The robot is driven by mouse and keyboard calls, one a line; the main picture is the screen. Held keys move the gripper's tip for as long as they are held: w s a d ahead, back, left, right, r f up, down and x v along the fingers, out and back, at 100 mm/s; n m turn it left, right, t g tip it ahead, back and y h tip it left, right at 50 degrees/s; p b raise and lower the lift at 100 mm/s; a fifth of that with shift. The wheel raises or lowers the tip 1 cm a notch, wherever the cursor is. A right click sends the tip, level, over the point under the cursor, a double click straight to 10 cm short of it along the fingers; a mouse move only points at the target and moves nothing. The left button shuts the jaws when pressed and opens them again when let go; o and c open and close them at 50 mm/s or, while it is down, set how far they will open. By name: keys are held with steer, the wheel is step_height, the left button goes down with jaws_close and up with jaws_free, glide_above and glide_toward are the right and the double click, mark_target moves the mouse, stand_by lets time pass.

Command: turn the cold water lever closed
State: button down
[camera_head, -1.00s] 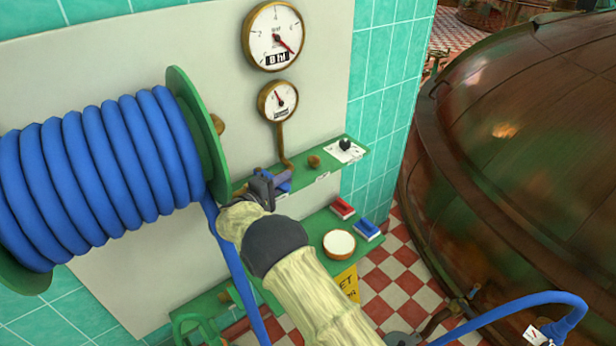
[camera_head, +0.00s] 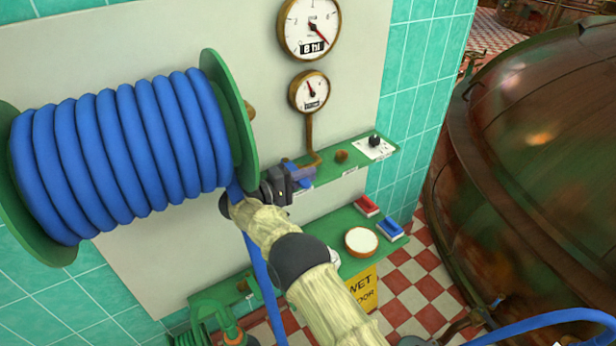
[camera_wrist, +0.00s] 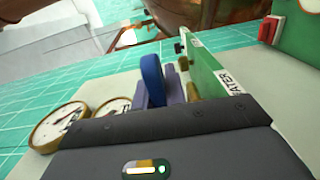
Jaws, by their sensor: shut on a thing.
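The blue cold water lever (camera_head: 303,180) is on the green shelf's valve, below the small gauge and right of the hose reel. Most of it is hidden by my gripper (camera_head: 294,177). In the wrist view the lever (camera_wrist: 152,80) shows as a rounded blue handle between greyish-purple fingers, just beyond the dark gripper body. My gripper is shut on the lever. Its exact turn angle is hard to tell from these views.
The blue hose reel (camera_head: 120,155) stands close left of my gripper, its hose hanging beside my arm. Two gauges (camera_head: 310,92) are above on the white panel. A lower shelf holds a red box (camera_head: 366,206), a blue box (camera_head: 390,229) and a round white-topped tub (camera_head: 361,241). A copper kettle (camera_head: 540,170) is at right.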

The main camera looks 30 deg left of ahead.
steer(key=shift+a+r, duration=0.1)
steer(key=shift+r, duration=0.05)
steer(key=c, duration=1.4)
jaws_free()
steer(key=shift+c, duration=0.2)
steer(key=shift+f, duration=0.2)
steer(key=b+v, duration=0.5)
steer(key=v, duration=1.2)
steer(key=shift+s, duration=0.3)
steer(key=shift+r, duration=0.1)
